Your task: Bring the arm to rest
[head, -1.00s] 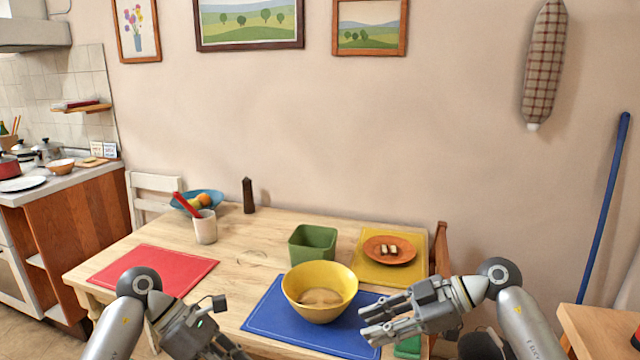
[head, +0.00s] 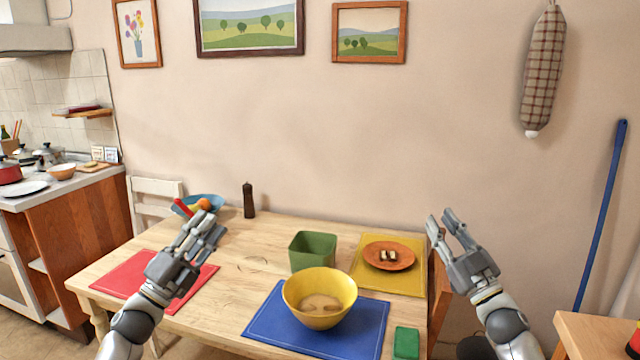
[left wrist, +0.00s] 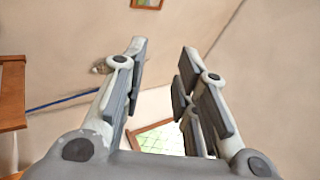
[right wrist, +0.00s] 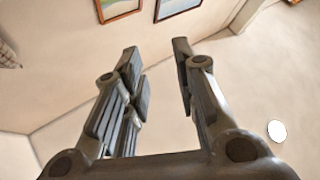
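My left gripper (head: 204,233) is raised over the left part of the table in the head view, in front of the red mat. Its fingers point up and stand apart with nothing between them, as the left wrist view (left wrist: 158,75) shows. My right gripper (head: 446,222) is raised at the table's right end, beside the yellow mat. Its fingers point up and are apart and empty, as the right wrist view (right wrist: 160,75) also shows. Neither gripper touches anything that I can see.
The wooden table (head: 200,320) holds a red mat (head: 125,270), a blue mat (head: 262,325) with a yellow bowl (head: 320,312), a green container (head: 312,250), an orange plate (head: 375,256) on a yellow mat (head: 410,285), a pepper mill (head: 248,200) and a green sponge-like block (head: 406,343).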

